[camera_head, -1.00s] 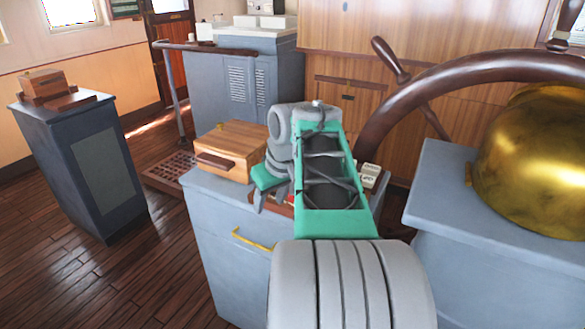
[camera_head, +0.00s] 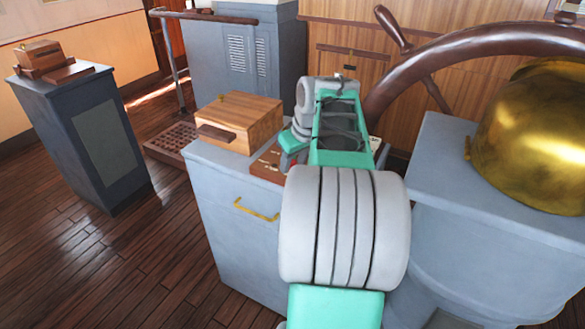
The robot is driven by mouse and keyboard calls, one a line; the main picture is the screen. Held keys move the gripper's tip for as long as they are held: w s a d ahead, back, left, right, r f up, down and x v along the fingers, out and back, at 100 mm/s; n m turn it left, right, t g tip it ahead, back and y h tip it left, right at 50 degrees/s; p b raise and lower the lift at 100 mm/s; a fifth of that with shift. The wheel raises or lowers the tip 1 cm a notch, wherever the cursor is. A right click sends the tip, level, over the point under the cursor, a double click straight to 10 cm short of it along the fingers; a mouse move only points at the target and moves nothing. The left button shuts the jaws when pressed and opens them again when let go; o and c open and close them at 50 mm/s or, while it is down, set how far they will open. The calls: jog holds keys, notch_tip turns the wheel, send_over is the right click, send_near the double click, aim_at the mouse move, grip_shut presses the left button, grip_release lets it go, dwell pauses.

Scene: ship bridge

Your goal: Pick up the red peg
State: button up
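A reddish-brown board (camera_head: 265,165) lies on the grey cabinet top, mostly hidden behind my arm. A small red spot shows at its edge beside my gripper; it may be the red peg (camera_head: 293,169), but it is too small and covered to be sure. My gripper (camera_head: 289,158) is low over the board, pointing down. Its fingertips are largely hidden by the arm and the wrist, so I cannot see whether they are apart or hold anything.
A wooden box (camera_head: 240,118) stands on the grey cabinet (camera_head: 235,205), left of the board. A ship's wheel (camera_head: 450,55) and a brass dome (camera_head: 530,140) are at the right. A separate pedestal (camera_head: 82,140) stands at the left, with open floor between.

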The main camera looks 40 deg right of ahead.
grip_shut()
dwell(0.5)
